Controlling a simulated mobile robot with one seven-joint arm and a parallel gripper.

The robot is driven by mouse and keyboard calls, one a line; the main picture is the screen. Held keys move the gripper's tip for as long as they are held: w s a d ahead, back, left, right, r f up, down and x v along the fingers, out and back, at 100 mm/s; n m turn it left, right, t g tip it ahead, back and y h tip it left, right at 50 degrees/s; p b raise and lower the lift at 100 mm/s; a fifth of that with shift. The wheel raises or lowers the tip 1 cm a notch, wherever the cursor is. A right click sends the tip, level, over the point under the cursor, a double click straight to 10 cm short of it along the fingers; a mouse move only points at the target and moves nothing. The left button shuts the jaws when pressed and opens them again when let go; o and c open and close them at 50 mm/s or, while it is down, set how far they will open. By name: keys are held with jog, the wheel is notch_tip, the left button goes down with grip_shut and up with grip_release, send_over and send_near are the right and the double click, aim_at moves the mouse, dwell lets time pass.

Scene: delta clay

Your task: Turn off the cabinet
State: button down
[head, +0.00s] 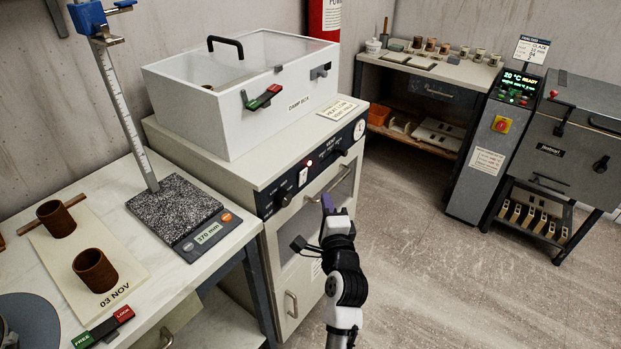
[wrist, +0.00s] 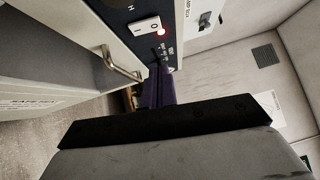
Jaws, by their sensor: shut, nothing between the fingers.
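The cabinet (head: 292,262) is a cream unit with a dark control panel (head: 276,199) along its upper front. On the panel are black knobs, a white rocker switch (head: 303,177) and a glowing red lamp (head: 309,163). In the wrist view the white switch (wrist: 143,27) carries I and O marks, and the lamp (wrist: 158,32) glows at its O end. My gripper (head: 327,203) has purple fingers, shut and empty, in front of the panel and right of the switch in the head view. In the wrist view the fingers (wrist: 158,88) point toward the panel; contact cannot be told.
A white damp box (head: 235,95) with a clear lid sits on the cabinet. Handles (head: 291,304) project from its front, one also in the wrist view (wrist: 122,65). A worktable (head: 165,285) stands at left; a kiln (head: 570,140) at right. Open floor (head: 430,265) lies right of my arm.

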aim_at(303, 177)
jog(key=w+a+p, duration=0.1)
jog(key=w, duration=0.1)
jog(key=w+a, duration=0.1)
jog(key=w, duration=0.1)
jog(key=w+a+r+p, duration=0.1)
jog(key=w+a, duration=0.1)
jog(key=shift+w+p, duration=0.35)
jog(key=shift+w, duration=0.05)
jog(key=shift+d, duration=0.2)
